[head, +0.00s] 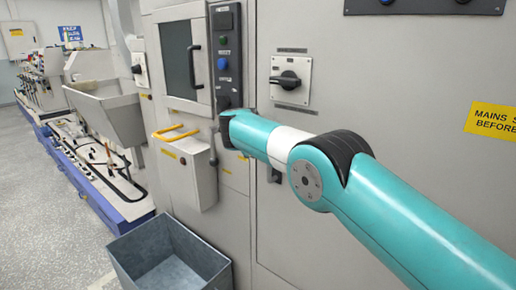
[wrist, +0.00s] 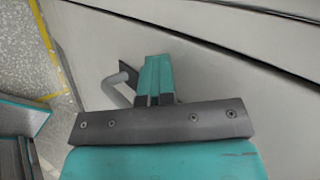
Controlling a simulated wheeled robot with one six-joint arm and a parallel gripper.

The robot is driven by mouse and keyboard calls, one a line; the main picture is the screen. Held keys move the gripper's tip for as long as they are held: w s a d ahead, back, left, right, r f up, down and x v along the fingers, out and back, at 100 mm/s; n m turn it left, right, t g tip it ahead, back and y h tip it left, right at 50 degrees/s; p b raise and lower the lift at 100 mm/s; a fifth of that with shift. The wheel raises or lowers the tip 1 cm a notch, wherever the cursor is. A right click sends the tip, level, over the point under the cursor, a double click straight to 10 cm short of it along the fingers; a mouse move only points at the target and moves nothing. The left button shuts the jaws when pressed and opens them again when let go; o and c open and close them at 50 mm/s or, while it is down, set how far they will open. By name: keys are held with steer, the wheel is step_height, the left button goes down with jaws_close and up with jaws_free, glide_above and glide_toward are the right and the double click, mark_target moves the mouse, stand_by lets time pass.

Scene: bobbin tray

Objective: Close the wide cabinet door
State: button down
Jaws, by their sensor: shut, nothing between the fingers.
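The wide grey cabinet door (head: 400,75) fills the right of the head view, with a rotary switch (head: 290,80) on it. A seam runs down its left side; I cannot tell whether it stands slightly ajar. My teal arm crosses in front of it and hides part of its surface. In the wrist view my gripper (wrist: 155,65) has its teal fingers together, with nothing between them, close to a pale grey panel (wrist: 215,70). A grey bent handle (wrist: 117,88) is just left of the fingers; I cannot tell whether they touch. My fingers are hidden in the head view.
A narrower cabinet with a dark window (head: 180,58) and a button panel (head: 224,55) stands left of the arm. A grey open bin (head: 205,250) is on the floor below. Blue-edged machinery (head: 95,185) lines the left. Speckled floor (head: 45,235) is clear at lower left.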

steer(key=shift+w+d+r, duration=0.25)
steer(key=shift+w+d, duration=0.1)
steer(key=shift+d, duration=0.15)
steer(key=shift+w+d+r, duration=0.2)
steer(key=shift+w+d, duration=0.1)
steer(key=shift+d, duration=0.15)
steer(key=s+a+r, duration=0.6)
steer(key=s+a, duration=0.3)
steer(key=s, duration=0.1)
steer(key=s+d+r+n+g+y, duration=0.2)
steer(key=s+d+r+n, duration=0.1)
steer(key=s+d+n, duration=0.4)
steer(key=s+d+r+n+g+y, duration=0.1)
steer(key=s+d+r+n, duration=0.3)
steer(key=n, duration=0.5)
steer(key=s+d+f+n+g+y, duration=0.2)
steer(key=s+n, duration=0.4)
steer(key=s, duration=0.9)
steer(key=s+d+f+n+g+y, duration=0.2)
steer(key=s+d+f+n, duration=0.3)
steer(key=s, duration=1.1)
steer(key=shift+d+n+g, duration=0.4)
steer(key=shift+n+g, duration=0.4)
steer(key=shift+g, duration=0.1)
steer(key=shift+s, duration=0.1)
